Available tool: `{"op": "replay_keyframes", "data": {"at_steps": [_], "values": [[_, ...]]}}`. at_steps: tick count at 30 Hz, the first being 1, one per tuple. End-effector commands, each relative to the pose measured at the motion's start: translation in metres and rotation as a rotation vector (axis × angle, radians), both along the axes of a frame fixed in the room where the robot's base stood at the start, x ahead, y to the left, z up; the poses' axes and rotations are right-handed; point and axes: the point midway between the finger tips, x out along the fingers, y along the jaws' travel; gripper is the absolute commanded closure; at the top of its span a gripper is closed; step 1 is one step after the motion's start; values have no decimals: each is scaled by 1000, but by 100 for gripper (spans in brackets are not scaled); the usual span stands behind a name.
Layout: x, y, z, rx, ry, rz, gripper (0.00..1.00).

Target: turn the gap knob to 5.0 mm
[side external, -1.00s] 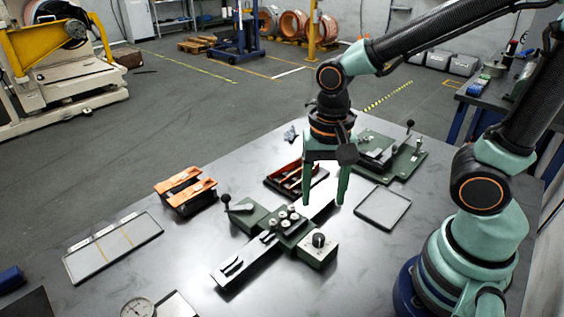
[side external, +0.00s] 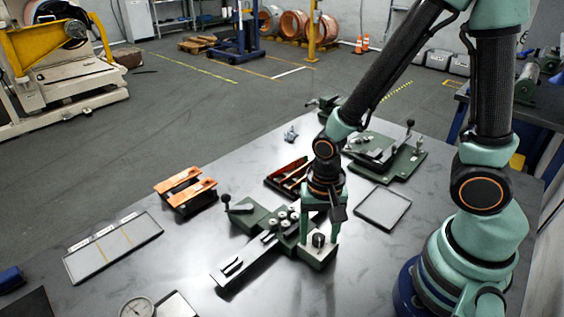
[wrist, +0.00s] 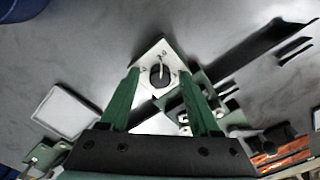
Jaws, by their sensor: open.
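The gap knob (side external: 318,240) is a small dark round knob on the top of a pale box (side external: 316,257) at the near end of the green fixture (side external: 285,222). In the wrist view the knob (wrist: 160,74) has a light pointer line, with small marks around it that are too small to read. My gripper (side external: 318,238) is open, pointing down over the box, with its green fingers close to the knob. In the wrist view the fingers of my gripper (wrist: 160,85) lie to either side below the knob, apart from each other. I cannot tell whether either finger touches it.
Copper-coloured pieces on a holder (side external: 187,190) stand at the left. A red tray (side external: 287,178) lies behind the fixture, and a green plate with a lever (side external: 387,158) is at the back right. A flat grey tray (side external: 383,208) lies right of my gripper.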

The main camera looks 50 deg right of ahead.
Motion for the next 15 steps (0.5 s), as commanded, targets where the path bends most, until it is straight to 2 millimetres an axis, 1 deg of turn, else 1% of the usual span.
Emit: {"op": "replay_keyframes", "data": {"at_steps": [8, 11, 12, 13, 14, 15], "values": [[0, 0, -1, 0, -1, 0, 37], [0, 0, -1, 0, -1, 0, 71], [0, 0, -1, 0, -1, 0, 86], [0, 0, -1, 0, -1, 0, 98], [0, 0, -1, 0, -1, 0, 100], [0, 0, -1, 0, -1, 0, 100]]}}
